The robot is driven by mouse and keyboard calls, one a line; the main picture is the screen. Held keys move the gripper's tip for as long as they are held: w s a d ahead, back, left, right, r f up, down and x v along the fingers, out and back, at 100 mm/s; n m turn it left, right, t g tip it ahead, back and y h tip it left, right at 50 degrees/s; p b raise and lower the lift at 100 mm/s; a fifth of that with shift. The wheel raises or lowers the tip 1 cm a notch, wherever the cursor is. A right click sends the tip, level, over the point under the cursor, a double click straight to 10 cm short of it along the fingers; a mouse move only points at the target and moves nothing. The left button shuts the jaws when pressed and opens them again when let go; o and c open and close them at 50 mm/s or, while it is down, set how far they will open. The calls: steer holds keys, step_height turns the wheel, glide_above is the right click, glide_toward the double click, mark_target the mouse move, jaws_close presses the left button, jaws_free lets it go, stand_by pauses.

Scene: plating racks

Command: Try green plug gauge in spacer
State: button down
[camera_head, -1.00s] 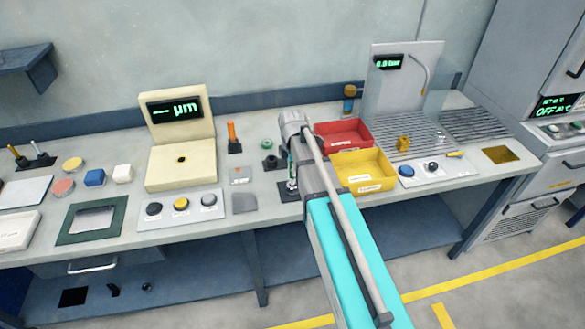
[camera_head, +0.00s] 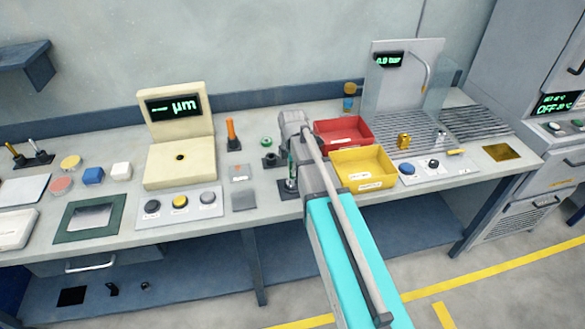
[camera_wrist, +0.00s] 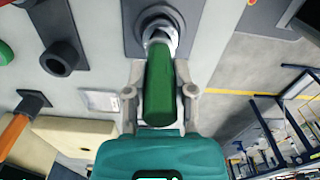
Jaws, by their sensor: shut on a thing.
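The green plug gauge (camera_wrist: 160,85) is between my gripper's fingers (camera_wrist: 160,95) in the wrist view, held by its green handle. Its bright metal end points into the round grey holder (camera_wrist: 140,35) on a dark base; how deep it sits is hidden. In the head view the green gauge (camera_head: 291,170) stands upright over the dark holder base (camera_head: 287,192), partly behind my arm. A dark hollow cylinder (camera_wrist: 62,57) on a dark plate, perhaps the spacer, stands beside it in the wrist view; it also shows in the head view (camera_head: 270,160).
A green ring (camera_head: 266,142) lies behind the hollow cylinder. An orange-handled gauge (camera_head: 231,132) stands to its left, near the cream measuring device (camera_head: 180,170). A red bin (camera_head: 343,133) and a yellow bin (camera_head: 362,170) stand close on the right.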

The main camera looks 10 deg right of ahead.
steer(key=shift+f+b, duration=0.7)
steer(key=shift+f, duration=0.05)
stand_by(0.5)
steer(key=shift+r, duration=0.15)
stand_by(1.0)
steer(key=shift+r+p, duration=3.7)
steer(key=shift+p, duration=0.15)
